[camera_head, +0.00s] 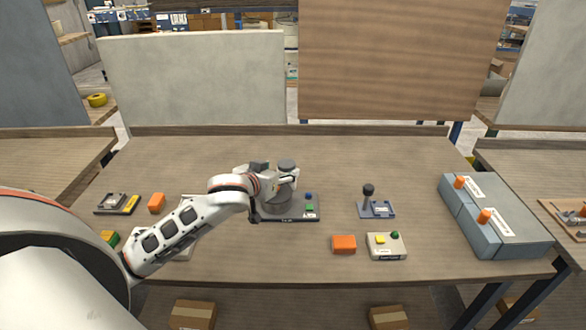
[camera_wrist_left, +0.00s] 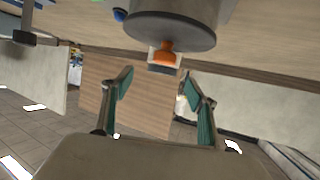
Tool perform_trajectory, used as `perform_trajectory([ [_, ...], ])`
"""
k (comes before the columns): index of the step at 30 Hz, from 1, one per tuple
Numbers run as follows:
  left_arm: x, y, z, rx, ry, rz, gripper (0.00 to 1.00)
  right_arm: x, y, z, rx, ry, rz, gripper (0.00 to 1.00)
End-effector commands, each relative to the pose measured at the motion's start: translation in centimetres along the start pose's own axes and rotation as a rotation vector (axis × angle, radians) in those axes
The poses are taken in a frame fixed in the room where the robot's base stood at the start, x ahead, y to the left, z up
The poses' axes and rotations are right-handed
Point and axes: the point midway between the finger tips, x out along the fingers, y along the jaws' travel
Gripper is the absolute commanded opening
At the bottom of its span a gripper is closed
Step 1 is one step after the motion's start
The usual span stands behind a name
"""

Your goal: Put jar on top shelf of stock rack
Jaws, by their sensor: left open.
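I cannot pick out the jar for certain. A grey round body (camera_head: 272,201) stands on a dark base (camera_head: 290,217) with a blue and a green button, mid-table, partly hidden by my left gripper (camera_head: 272,180). A dark grey cylinder (camera_wrist_left: 172,32) fills the top of the left wrist view, close to the camera. My left gripper is open there (camera_wrist_left: 157,84), its two teal-padded fingers apart with nothing between them. The cylinder lies above the fingertips in that picture. My right gripper is not in view. No stock rack can be clearly told; shelving shows blurred at the back.
Upright panels (camera_head: 195,82) rise behind the table. The table's back strip (camera_head: 350,150) is clear.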

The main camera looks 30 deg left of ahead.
Motion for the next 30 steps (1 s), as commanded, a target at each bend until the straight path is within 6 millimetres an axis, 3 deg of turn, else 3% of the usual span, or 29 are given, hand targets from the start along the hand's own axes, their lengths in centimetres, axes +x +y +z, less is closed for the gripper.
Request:
perform_trajectory([
  [8,2.7,-0.1,0.0,0.0,0.001,-0.001,0.58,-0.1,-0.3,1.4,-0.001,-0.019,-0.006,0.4],
  [18,7.0,-0.5,0.3,0.0,0.001,-0.001,0.58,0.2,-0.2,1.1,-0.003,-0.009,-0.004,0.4],
  [28,7.6,-0.5,0.3,0.0,0.0,0.0,0.58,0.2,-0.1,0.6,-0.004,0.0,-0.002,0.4],
  [30,7.6,-0.5,0.3,0.0,0.0,0.0,0.4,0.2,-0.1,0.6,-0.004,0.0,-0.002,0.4],
])
